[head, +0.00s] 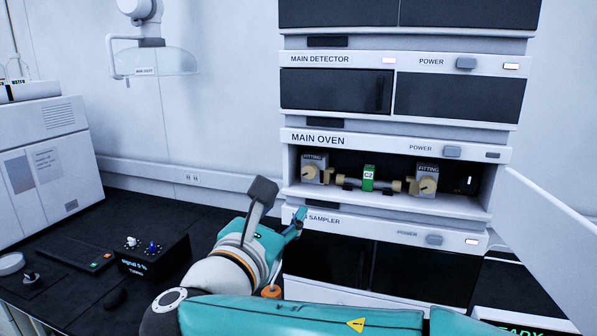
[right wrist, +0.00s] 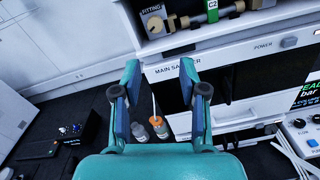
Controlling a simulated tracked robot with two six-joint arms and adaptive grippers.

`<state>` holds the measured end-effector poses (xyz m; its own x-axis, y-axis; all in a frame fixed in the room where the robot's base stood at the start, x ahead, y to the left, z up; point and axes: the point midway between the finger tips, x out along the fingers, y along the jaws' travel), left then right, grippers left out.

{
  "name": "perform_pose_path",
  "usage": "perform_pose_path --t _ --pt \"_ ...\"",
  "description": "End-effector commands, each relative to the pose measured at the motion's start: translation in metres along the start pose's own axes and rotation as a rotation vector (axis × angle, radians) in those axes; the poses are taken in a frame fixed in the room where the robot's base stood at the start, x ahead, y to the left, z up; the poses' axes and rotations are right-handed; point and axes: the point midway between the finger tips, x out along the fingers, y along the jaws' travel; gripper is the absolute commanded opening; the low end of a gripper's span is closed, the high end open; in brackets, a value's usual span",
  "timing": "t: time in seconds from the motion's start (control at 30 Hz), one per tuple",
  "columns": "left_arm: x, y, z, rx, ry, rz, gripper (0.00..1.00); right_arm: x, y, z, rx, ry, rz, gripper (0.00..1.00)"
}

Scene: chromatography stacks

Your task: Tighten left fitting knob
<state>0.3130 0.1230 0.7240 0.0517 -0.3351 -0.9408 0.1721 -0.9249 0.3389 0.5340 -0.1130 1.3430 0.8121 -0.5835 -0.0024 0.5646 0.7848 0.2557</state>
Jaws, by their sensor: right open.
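The left fitting knob (head: 310,173) is a round brass knob on a grey block labelled FITTING, inside the open main oven (head: 390,140). It also shows at the top of the right wrist view (right wrist: 155,24). A column with a green C2 label (head: 368,178) lies across to the right fitting knob (head: 428,185). My right gripper (head: 281,203) is open and empty, in front of the stack, below and left of the left knob and apart from it. In the right wrist view its fingers (right wrist: 160,71) are spread, with the sampler front beyond them. My left gripper is out of view.
The oven door (head: 550,230) stands open at the right. The sampler (head: 330,255) is below the oven. A black control box (head: 152,257) sits on the dark bench at left. Orange-capped bottles (right wrist: 157,122) stand beside the stack.

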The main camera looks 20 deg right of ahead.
Motion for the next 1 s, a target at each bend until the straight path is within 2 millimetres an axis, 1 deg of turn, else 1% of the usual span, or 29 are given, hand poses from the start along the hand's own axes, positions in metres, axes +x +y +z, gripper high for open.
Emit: perform_pose_path --t 0.17,0.27,0.5,0.7,0.83,1.0 --pt "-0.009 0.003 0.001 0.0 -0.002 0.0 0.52 0.02 0.008 0.0 0.0 0.005 0.016 0.43" --pt "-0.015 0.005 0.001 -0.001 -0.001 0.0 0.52 0.04 0.011 -0.001 -0.002 0.007 0.018 0.43" --pt "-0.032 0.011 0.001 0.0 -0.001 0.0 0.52 0.092 0.014 -0.001 -0.002 0.009 0.022 0.43" --pt "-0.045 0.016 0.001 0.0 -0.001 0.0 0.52 0.129 0.016 -0.003 -0.001 0.01 0.025 0.43" --pt "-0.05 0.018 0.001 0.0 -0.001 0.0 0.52 0.146 0.017 -0.004 -0.002 0.01 0.027 0.43" --pt "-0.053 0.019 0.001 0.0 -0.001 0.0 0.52 0.156 0.017 -0.005 0.0 0.01 0.029 0.43"
